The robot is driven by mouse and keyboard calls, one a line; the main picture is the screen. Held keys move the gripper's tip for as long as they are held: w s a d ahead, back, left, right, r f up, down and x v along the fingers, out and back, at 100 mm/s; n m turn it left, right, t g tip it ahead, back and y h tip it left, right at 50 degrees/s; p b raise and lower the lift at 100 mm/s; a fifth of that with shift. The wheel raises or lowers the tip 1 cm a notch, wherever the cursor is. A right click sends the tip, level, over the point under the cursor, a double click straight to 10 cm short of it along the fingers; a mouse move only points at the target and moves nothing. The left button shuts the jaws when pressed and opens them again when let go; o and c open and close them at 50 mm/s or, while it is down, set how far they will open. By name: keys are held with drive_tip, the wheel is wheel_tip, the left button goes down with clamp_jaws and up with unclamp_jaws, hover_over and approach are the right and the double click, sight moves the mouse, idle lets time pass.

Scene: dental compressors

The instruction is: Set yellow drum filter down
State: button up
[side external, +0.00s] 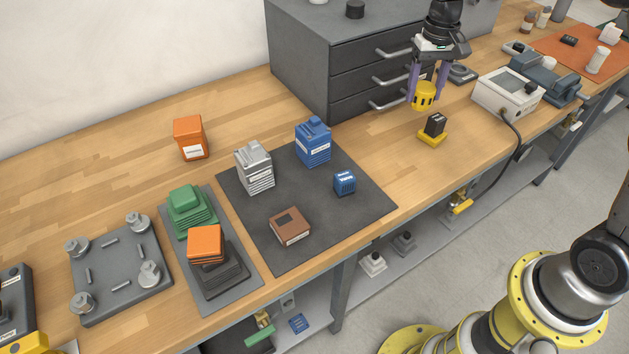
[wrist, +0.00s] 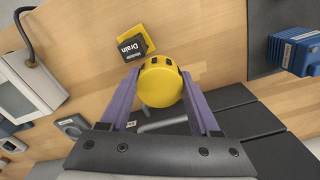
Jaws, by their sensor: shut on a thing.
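The yellow drum filter (side external: 425,96) is a short round cylinder with dark slots. My gripper (side external: 424,98) is shut on it, with one purple finger on each side. The filter hangs above the wooden bench, in front of the grey drawer unit. In the wrist view the yellow drum filter (wrist: 160,82) sits between the fingertips of my gripper (wrist: 160,88), its flat round face toward the camera. Its far side is hidden.
A black block labelled "Drain" on a yellow base (side external: 433,131) stands just below and right of the filter. The grey drawer unit (side external: 330,65) with protruding handles is behind. A white box device (side external: 507,94) stands right. A dark mat (side external: 335,215) holds several blocks; bare wood lies between.

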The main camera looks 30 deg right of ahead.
drive_tip(key=s+a+r, duration=0.2)
drive_tip(key=s+a, duration=0.2)
drive_tip(key=a, duration=0.4)
drive_tip(key=s+a+r+n, duration=0.1)
drive_tip(key=s+a, duration=0.4)
drive_tip(key=a, duration=0.3)
drive_tip(key=s+a+r, duration=0.2)
drive_tip(key=s+a, duration=0.2)
drive_tip(key=a, duration=0.4)
approach(303, 192)
drive_tip(key=shift+s+d+f, duration=0.25)
drive_tip(key=shift+s+d, duration=0.05)
drive_tip(key=shift+s, duration=0.2)
drive_tip(key=shift+w+a+f, duration=0.25)
drive_tip(key=shift+w+f, duration=0.2)
drive_tip(key=shift+f, duration=1.75)
drive_tip(key=o, duration=1.3)
drive_tip(key=shift+f, duration=0.15)
